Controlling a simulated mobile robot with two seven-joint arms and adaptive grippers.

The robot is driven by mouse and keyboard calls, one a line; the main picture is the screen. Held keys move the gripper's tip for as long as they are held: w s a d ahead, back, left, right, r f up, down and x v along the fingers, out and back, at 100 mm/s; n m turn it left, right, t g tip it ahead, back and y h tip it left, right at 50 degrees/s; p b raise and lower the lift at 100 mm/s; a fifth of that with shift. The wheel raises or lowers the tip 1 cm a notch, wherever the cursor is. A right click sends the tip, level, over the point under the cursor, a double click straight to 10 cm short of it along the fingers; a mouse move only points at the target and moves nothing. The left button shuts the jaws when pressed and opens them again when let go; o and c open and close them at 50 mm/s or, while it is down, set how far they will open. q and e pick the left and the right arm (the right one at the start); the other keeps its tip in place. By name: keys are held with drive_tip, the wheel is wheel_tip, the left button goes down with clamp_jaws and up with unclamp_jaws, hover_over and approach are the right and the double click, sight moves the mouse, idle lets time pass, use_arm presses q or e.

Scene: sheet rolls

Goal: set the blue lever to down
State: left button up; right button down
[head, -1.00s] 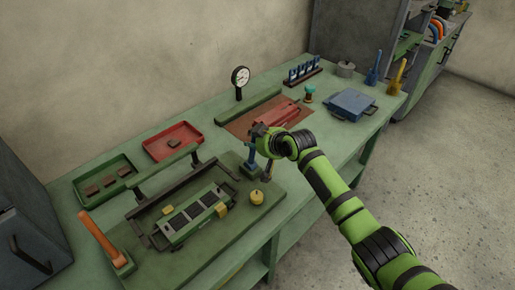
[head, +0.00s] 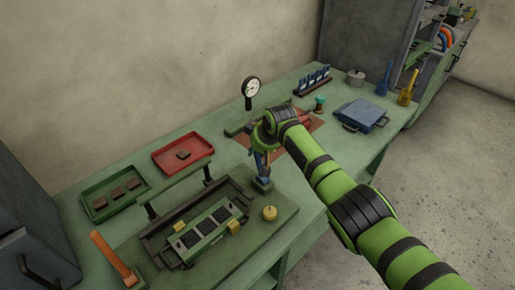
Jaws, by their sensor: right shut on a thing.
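The blue lever (head: 263,170) stands on a small base at the back right corner of the green fixture plate (head: 285,222). My right gripper (head: 262,156) reaches it from above and is shut on it. The gripper and wrist hide the upper part of the lever, so its exact tilt is hard to tell. My left gripper is not in view.
An orange lever (head: 114,258) stands at the plate's front left, a yellow knob (head: 269,213) near the blue lever. A red tray (head: 183,155), green tray (head: 104,208) and dial gauge (head: 250,88) stand behind.

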drive_tip(key=c, duration=0.9)
unclamp_jaws()
drive_tip(key=shift+c, duration=0.2)
drive_tip(key=shift+w+a+f, duration=0.1)
drive_tip(key=shift+a, duration=0.05)
drive_tip(key=v, duration=1.2)
